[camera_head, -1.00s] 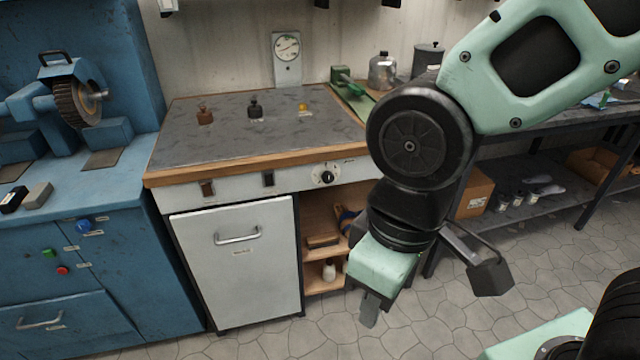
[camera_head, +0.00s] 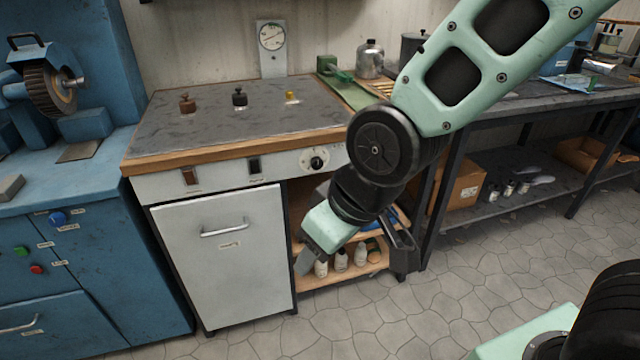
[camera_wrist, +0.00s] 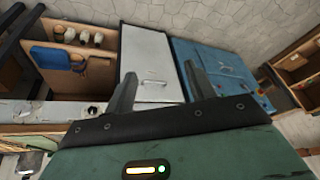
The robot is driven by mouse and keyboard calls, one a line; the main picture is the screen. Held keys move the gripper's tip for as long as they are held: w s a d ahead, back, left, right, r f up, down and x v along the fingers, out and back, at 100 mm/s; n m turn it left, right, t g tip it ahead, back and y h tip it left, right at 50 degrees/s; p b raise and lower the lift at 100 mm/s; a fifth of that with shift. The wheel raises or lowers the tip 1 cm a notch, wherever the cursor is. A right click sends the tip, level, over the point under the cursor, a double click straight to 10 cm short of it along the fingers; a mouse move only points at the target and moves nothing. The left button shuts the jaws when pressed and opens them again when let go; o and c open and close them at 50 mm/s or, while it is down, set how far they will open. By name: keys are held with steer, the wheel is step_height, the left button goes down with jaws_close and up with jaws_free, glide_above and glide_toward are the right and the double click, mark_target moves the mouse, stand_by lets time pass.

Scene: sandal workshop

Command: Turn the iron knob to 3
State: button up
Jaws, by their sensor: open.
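My gripper (camera_head: 305,264) hangs below the panel, in front of the open shelves, pointing down and left. In the wrist view my gripper (camera_wrist: 160,82) has its two fingers spread, with nothing between them.
A white cabinet door (camera_head: 222,250) is left of my gripper. Shelves with several white bottles (camera_head: 341,260) lie behind it. A blue machine stands left, a dark table (camera_head: 545,97) right. Tiled floor in front is clear.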

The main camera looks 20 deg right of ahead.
steer(key=w+f+m+t+b, duration=0.1)
steer(key=w+f+t+b, duration=0.35)
steer(key=w+f, duration=0.35)
steer(key=m+t+h+b, duration=0.25)
steer(key=t+b, duration=0.75)
steer(key=b, duration=0.5)
glide_toward(318, 166)
steer(key=shift+m, duration=0.35)
steer(key=w, duration=0.8)
steer(key=shift+f, duration=0.1)
steer(key=shift+a+b, duration=0.1)
steer(key=shift+b, duration=0.2)
steer(key=c, duration=1)
